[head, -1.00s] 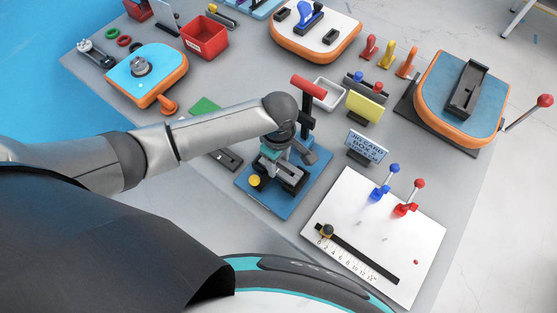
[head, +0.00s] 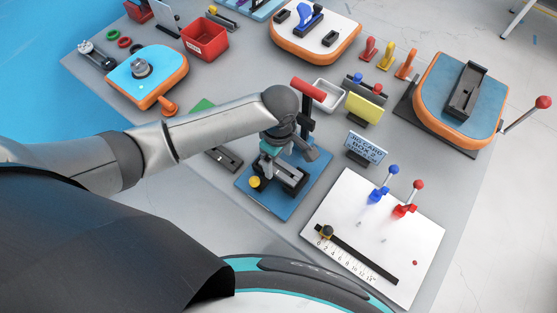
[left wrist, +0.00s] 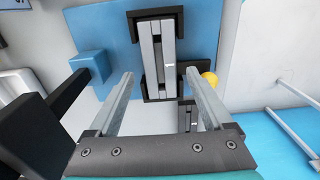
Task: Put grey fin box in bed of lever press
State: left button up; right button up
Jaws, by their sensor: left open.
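The lever press has a blue base (head: 300,198), a dark column and a red handle (head: 309,88). In the left wrist view its blue base (left wrist: 108,35) carries black end brackets (left wrist: 174,12) that frame the bed. The grey fin box (left wrist: 155,60), a long ribbed block, lies between these brackets; it also shows in the head view (head: 290,174). My left gripper (head: 268,163) is over the press, partly hidden by its own wrist. In the left wrist view the fingers of my left gripper (left wrist: 160,78) are wide apart, one to each side of the box's near end, with nothing visibly held.
The press column (left wrist: 50,115) and a blue block stand close to the left finger in the wrist view. A yellow knob (left wrist: 209,78) is at right.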

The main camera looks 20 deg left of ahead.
aim_at(278, 168)
pick_arm(q)
notch_tip(278, 168, up, 10)
jog(key=p, duration=0.1)
jog(key=shift+p, duration=0.35)
dwell(0.9)
